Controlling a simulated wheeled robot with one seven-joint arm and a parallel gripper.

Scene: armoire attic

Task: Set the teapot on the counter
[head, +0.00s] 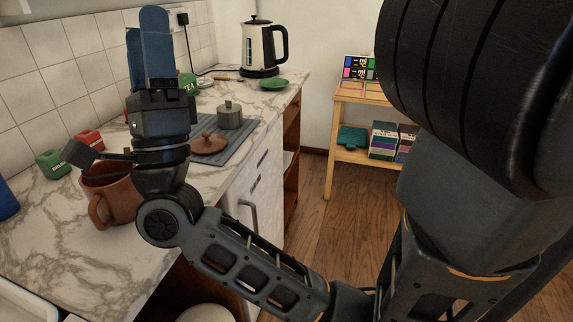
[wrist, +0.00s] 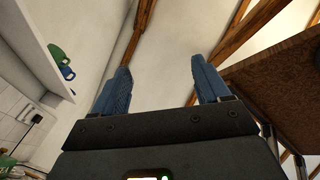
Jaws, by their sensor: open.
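A brown clay pot with a side handle (head: 106,201) stands on the marble-patterned counter (head: 85,262) in the head view. It may be the teapot; no spout shows, and my wrist hides part of it. A brown lid with a knob (head: 209,145) lies on a grey mat farther back. My gripper (head: 151,45) points upward above the counter, in front of the tiled wall. In the wrist view my gripper (wrist: 160,86) is open, with nothing between its blue fingers. The wrist view faces the ceiling beams and shows no pot.
Red (head: 88,139) and green (head: 53,164) containers stand near the wall. A kettle (head: 261,48) and green dish (head: 274,84) are at the far end. A shelf (wrist: 35,48) holds cups. The counter's near part is clear.

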